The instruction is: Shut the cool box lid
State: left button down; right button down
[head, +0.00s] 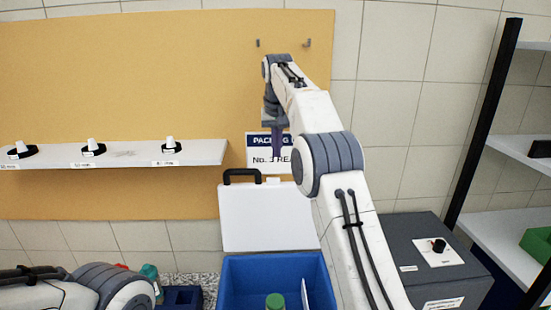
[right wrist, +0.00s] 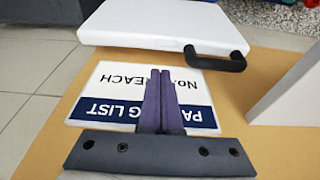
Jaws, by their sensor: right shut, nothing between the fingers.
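The blue cool box (head: 240,271) stands at the bottom centre of the head view. Its white lid (head: 262,222) is open and stands up at the back of the box, with a black handle (head: 240,174) on its top edge. My right gripper (head: 277,154) is shut and empty, pointing down above the lid's top edge, in front of the wall sign. In the right wrist view its closed fingers (right wrist: 161,72) point towards the lid (right wrist: 150,22) and lie left of the handle (right wrist: 216,62), apart from it. My left gripper is outside the view.
A packing list sign (head: 257,139) is on the tan board (head: 150,80). A white shelf (head: 120,153) with several small items is on the left. A green-capped bottle (head: 275,301) is in the box. A dark grey case (head: 405,232) stands right of the box.

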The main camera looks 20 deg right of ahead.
aim_at(276, 172)
jog(key=x, duration=0.9)
